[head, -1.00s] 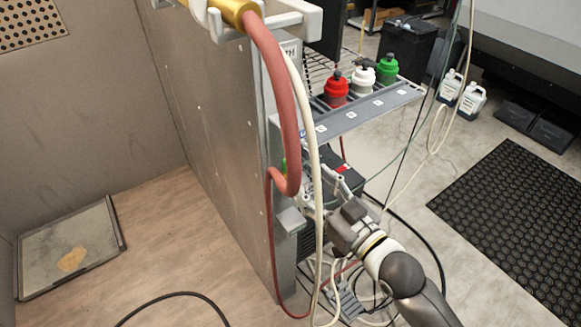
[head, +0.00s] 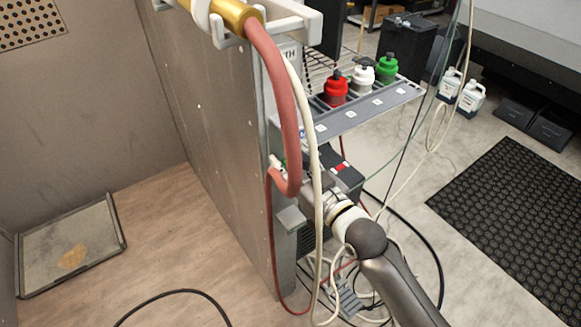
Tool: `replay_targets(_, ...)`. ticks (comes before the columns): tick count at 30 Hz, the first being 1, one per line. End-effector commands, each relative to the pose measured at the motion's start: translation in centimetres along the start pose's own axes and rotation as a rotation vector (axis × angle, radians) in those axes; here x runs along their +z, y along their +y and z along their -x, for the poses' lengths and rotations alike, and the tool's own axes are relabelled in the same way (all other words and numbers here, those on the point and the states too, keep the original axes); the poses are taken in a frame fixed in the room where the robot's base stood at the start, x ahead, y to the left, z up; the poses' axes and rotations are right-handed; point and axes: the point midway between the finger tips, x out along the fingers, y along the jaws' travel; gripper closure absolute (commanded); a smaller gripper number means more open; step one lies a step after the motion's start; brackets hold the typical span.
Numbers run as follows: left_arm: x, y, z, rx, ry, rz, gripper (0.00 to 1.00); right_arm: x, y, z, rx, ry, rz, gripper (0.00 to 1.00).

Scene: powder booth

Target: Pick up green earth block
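My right gripper (head: 276,163) is at the side of the metal booth wall, behind the red hose and the cream hose. A pale fingertip shows just left of the red hose; the rest of the fingers is mostly covered by the hoses. The green earth block cannot be made out clearly; the spot where a bit of green showed earlier is at this fingertip, behind the red hose. I cannot tell whether the fingers are open or shut, or touch anything. My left gripper is not in view.
The red hose (head: 285,110) and cream hose (head: 315,180) hang in front of the gripper. A grey shelf (head: 345,125) holds red (head: 336,90), white (head: 363,79) and green (head: 386,69) bottles. Cables lie below. A tray (head: 105,250) lies on the booth floor.

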Motion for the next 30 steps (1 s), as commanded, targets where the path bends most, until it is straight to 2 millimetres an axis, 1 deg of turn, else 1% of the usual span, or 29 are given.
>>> replay_targets(1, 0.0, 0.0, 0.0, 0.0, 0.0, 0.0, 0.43, 0.0, 0.0, 0.0, 0.0, 0.0, 0.0, 0.62)
replay_targets(10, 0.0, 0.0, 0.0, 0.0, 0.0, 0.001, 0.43, 0.0, 0.0, 0.0, 0.0, 0.0, 0.0, 1.0)
replay_targets(20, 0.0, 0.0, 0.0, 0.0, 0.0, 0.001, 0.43, -0.3, 0.0, 0.0, 0.0, 0.003, 0.0, 1.0)
replay_targets(23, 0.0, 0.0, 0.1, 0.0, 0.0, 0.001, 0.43, -1.0, 0.0, 0.0, 0.0, 0.005, 0.001, 1.0)
replay_targets(26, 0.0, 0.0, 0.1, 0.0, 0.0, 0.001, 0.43, -2.1, 0.0, 0.0, 0.0, 0.006, 0.0, 1.0)
replay_targets(29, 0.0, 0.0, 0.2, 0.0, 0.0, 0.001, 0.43, -3.9, 0.0, 0.0, 0.0, 0.007, 0.001, 1.0)
replay_targets(30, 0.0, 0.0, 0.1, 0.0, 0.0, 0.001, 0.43, -3.6, 0.0, 0.7, 0.001, 0.0, 0.0, 1.0)
